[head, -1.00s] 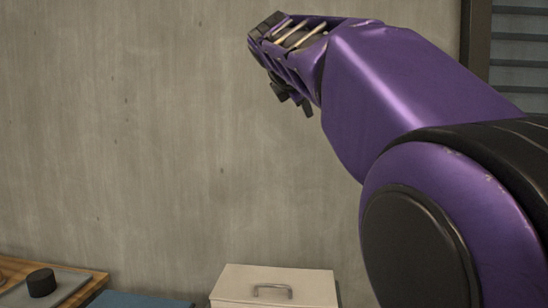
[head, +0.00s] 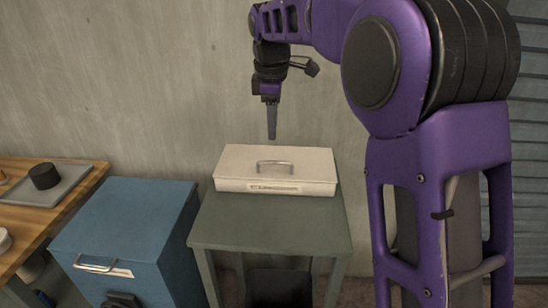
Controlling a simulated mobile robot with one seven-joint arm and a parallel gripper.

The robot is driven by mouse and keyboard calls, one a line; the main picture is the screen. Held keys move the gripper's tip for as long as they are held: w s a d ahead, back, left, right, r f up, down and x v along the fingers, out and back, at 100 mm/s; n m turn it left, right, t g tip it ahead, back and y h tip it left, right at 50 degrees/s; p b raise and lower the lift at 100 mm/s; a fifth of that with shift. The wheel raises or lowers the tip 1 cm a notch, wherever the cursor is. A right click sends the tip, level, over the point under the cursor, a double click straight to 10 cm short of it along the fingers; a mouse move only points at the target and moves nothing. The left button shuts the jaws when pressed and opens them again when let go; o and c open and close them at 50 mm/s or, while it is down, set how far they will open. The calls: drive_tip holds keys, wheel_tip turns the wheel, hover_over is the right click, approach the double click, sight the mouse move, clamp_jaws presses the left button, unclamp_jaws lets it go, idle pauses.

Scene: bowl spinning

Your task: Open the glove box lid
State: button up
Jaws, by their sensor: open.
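The glove box (head: 228,170) is a flat cream-white box on a grey-green table. Its lid (head: 310,160) is shut, with a metal handle (head: 274,163) on top. A label strip, too small to read, is on its front. My gripper (head: 272,135) points straight down above the back part of the box, apart from it, and is empty. Its fingers show edge-on, dark and thin, so the gap between them is hidden. The handle is clear of the gripper in this view.
The grey-green table (head: 270,232) has bare room in front of the box. A blue cabinet (head: 135,225) with a handle stands at left. Beyond it, a wooden table (head: 50,215) bears a grey tray (head: 70,185) with a black cylinder (head: 44,176). A concrete wall is behind.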

drive_tip(key=b, duration=0.1)
hover_over(274, 174)
wheel_tip(274, 174, down, 10)
drive_tip(key=shift+f, duration=0.15)
clamp_jaws()
idle(1.3)
